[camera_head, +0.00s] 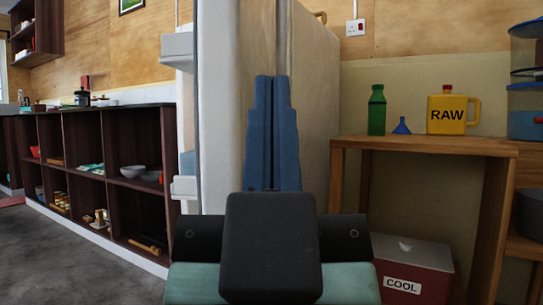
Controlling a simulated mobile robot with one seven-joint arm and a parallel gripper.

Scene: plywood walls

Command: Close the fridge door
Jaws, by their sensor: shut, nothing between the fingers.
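The fridge (310,100) fills the middle of the head view as tall cream panels, cut off at the top. Its door stands open: white door shelves (178,46) stick out at the left edge of the left cream panel (222,100). A dark upright seam runs between the panels behind my gripper. My gripper (272,80) has blue fingers, pointing up in the picture and pressed together with nothing between them. It is in front of the panels; I cannot tell whether it touches them. My black wrist part hides the lower fridge.
A wooden table (430,144) at right holds a green bottle (377,110), a blue funnel (401,126) and a yellow RAW jug (447,114). A red COOL box (412,270) sits beneath. Dark open shelving (85,160) lines the left; grey floor (80,265) before it is clear.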

